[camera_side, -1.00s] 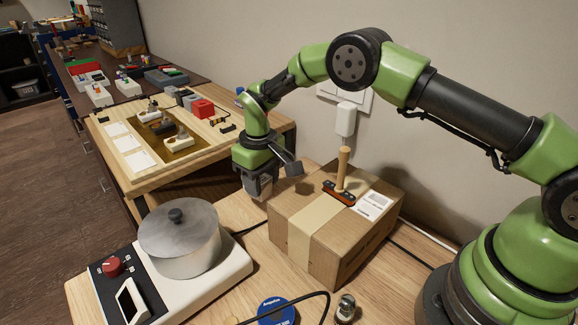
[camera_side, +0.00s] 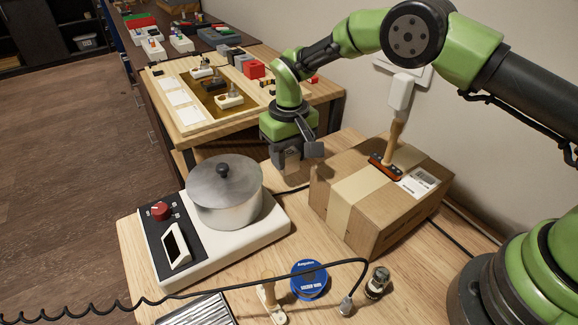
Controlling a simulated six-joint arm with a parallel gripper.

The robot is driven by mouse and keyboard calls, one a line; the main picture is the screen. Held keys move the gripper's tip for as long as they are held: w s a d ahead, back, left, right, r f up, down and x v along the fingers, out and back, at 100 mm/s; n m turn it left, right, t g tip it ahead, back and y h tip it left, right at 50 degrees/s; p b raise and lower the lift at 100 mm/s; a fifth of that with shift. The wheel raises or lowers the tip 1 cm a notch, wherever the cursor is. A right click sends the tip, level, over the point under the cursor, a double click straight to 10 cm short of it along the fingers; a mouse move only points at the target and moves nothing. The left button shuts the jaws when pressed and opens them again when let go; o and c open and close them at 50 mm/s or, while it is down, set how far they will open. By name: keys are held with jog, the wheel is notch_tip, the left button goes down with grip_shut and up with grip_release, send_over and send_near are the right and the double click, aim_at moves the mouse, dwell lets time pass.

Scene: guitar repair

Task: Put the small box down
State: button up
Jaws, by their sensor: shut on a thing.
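My gripper (camera_side: 291,153) points down in the side view, just left of the large cardboard box and beyond the pot.
A taped cardboard box (camera_side: 345,200) carries a wooden-handled tool (camera_side: 392,150) upright. A metal pot (camera_side: 225,195) sits on a white hotplate (camera_side: 245,238). A blue round tin (camera_side: 309,280) and a coiled cable (camera_side: 180,295) lie in front. A wooden board with small parts (camera_side: 185,118) stands behind.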

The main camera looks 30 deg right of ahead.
aim_at(289, 168)
jog(key=shift+f, duration=1.7)
jog(key=shift+f, duration=0.1)
jog(key=o, duration=1)
jog(key=shift+c, duration=0.2)
notch_tip(289, 168, up, 12)
jog(key=shift+r, duration=0.2)
